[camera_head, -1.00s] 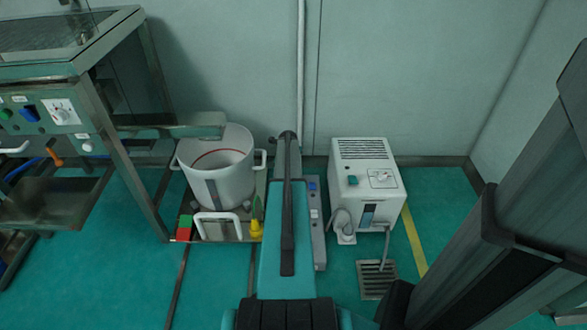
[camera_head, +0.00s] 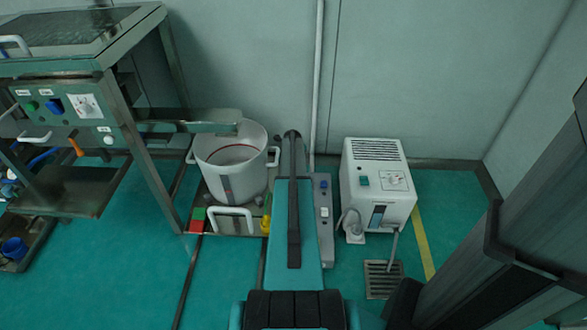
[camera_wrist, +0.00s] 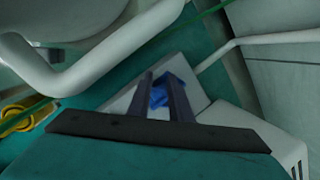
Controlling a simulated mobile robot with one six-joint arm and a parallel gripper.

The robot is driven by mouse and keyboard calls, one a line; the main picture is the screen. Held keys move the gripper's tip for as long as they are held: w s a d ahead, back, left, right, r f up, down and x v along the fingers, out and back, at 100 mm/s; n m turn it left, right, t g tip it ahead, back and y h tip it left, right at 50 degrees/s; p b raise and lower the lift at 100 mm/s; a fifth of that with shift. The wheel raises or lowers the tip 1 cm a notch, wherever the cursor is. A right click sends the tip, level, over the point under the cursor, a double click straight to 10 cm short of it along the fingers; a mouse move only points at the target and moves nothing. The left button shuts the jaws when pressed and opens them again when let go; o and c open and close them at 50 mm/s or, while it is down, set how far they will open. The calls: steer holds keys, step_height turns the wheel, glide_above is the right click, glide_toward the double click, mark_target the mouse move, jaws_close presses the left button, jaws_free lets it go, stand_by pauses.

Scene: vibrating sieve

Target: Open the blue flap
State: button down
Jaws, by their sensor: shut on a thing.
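In the wrist view my gripper (camera_wrist: 160,84) has its two dark fingers close together, with a blue piece, the blue flap (camera_wrist: 158,96), between them. The flap is at a pale grey strip (camera_wrist: 195,92) and is mostly hidden by the fingers, so its angle cannot be told. In the head view my teal arm hides the gripper. A blue piece (camera_head: 323,183) and a white piece (camera_head: 323,212) show on the grey strip (camera_head: 326,245) just right of my arm. I cannot tell whether that blue piece is the one gripped.
A white pot (camera_head: 232,160) with handles stands on a low platform left of my arm. A white boxy unit (camera_head: 378,180) stands close on the right, with a floor grate (camera_head: 383,280) before it. A metal-framed machine (camera_head: 150,155) is at the left. A pipe (camera_head: 317,80) runs up the wall.

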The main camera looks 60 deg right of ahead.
steer(key=shift+s+a+f, duration=0.15)
steer(key=shift+a+f, duration=0.35)
steer(key=shift+a, duration=0.15)
steer(key=c, duration=1.6)
jaws_free()
steer(key=shift+d, duration=0.1)
steer(key=shift+o, duration=0.2)
steer(key=shift+s+d, duration=0.1)
steer(key=shift+r, duration=0.1)
steer(key=p+v, duration=0.2)
steer(key=v, duration=1.1)
steer(key=shift+d+r+p, duration=0.2)
steer(key=shift+r+p, duration=0.1)
steer(key=shift+r, duration=0.2)
